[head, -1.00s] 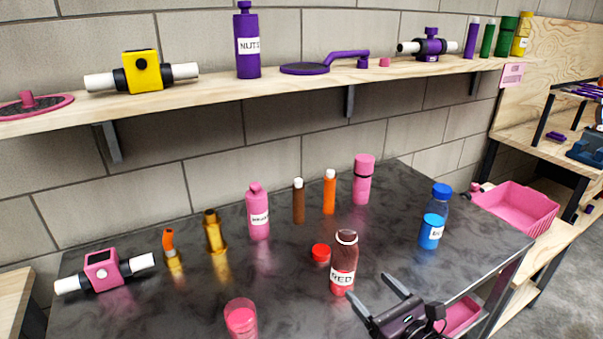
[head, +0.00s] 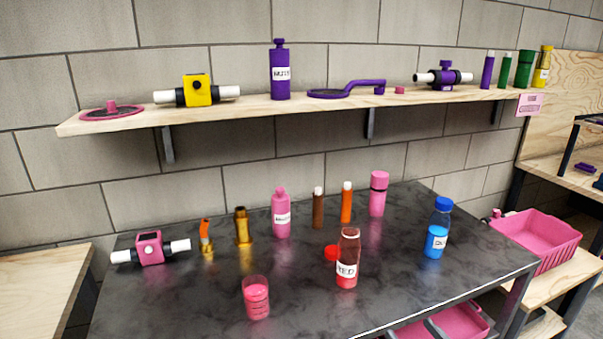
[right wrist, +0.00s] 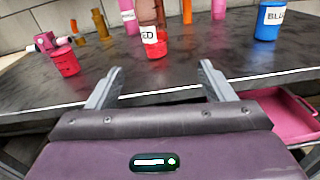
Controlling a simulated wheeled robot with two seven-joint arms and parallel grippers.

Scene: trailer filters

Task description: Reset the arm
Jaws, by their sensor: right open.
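My right gripper (right wrist: 159,68) is open and empty in the right wrist view, its two fingers pointing toward the dark table's front edge. The dark table (head: 400,285) holds a bottle labelled RED (head: 347,262) without a cap, which stands beyond the fingers in the right wrist view (right wrist: 151,30). A red cap (head: 331,252) lies beside that bottle. A blue bottle (head: 437,230) stands at the right and a pink cup (head: 256,298) at the front. My left gripper is not in view.
Several bottles and tubes stand along the table's back, with a pink valve (head: 150,248) at the left. A wooden shelf (head: 240,111) hangs above. A pink bin (head: 535,238) is at the right, and pink trays (head: 462,320) sit below the table's front edge.

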